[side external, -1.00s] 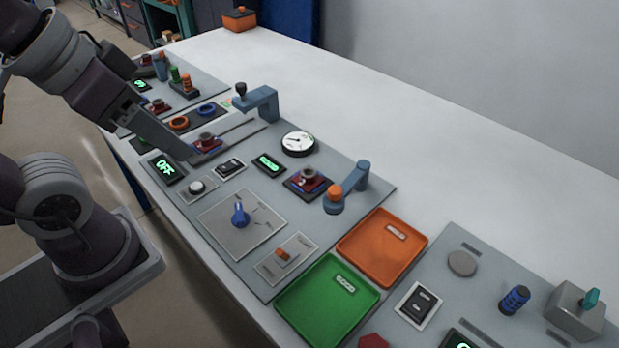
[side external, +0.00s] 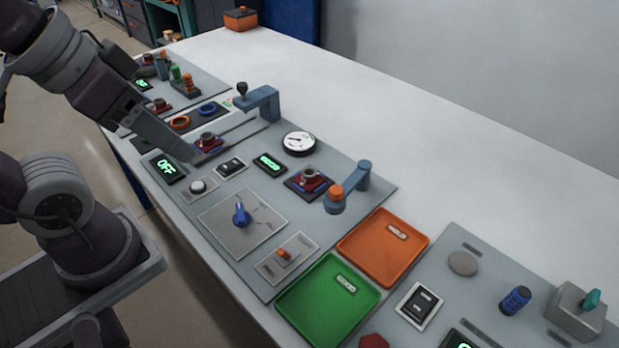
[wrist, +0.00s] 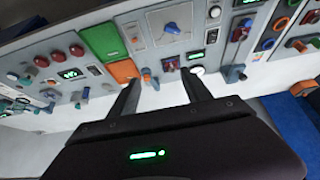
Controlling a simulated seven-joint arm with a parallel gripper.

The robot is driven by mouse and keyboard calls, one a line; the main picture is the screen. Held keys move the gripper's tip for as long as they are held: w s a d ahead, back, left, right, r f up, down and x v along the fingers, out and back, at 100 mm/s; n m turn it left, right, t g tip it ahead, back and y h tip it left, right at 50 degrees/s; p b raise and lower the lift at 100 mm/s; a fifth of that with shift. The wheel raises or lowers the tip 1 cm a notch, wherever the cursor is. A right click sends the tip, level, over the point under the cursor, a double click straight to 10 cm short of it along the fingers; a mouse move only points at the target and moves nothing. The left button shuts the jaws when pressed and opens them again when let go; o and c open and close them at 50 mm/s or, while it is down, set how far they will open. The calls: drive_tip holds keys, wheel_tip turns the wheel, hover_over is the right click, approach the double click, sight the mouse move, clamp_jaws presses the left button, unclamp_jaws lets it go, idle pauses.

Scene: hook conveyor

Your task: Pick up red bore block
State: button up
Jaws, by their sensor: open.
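Several red blocks with a round bore are in the side view, and I cannot tell which one the task means. One red bore block (side external: 310,178) sits on a dark square pad, and it shows small in the wrist view (wrist: 170,64) between my fingers' directions. Another red block (side external: 208,138) lies on the grey strip just beside my gripper (side external: 190,152). A third red block (side external: 158,104) is farther back. My gripper is empty, its two fingers spread apart in the wrist view (wrist: 163,88). In the side view the near finger hides part of the strip.
A blue swing arm with an orange tip (side external: 335,193) stands beside the pad. A blue-grey post arm (side external: 262,100) overhangs the strip. A gauge (side external: 299,143), a knob plate (side external: 212,228), a green tray (side external: 300,309) and an orange tray (side external: 361,258) lie around.

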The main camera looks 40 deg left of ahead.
drive_tip(key=w+n+g, duration=0.2)
drive_tip(key=w+n, duration=0.2)
drive_tip(key=w, duration=0.4)
drive_tip(key=n+g, duration=0.3)
drive_tip(key=n, duration=0.9)
hover_over(309, 169)
drive_tip(key=s+d, duration=0.1)
drive_tip(key=s, duration=0.1)
wheel_tip(309, 169, down, 17)
drive_tip(key=f, duration=0.3)
drive_tip(key=f+n, duration=0.1)
drive_tip(key=f, duration=0.3)
drive_tip(key=w+f+n, duration=0.1)
drive_tip(key=f, duration=0.2)
drive_tip(key=shift+w+f+g, duration=0.1)
drive_tip(key=shift+f+g, duration=0.2)
drive_tip(key=shift+f, duration=0.1)
clamp_jaws()
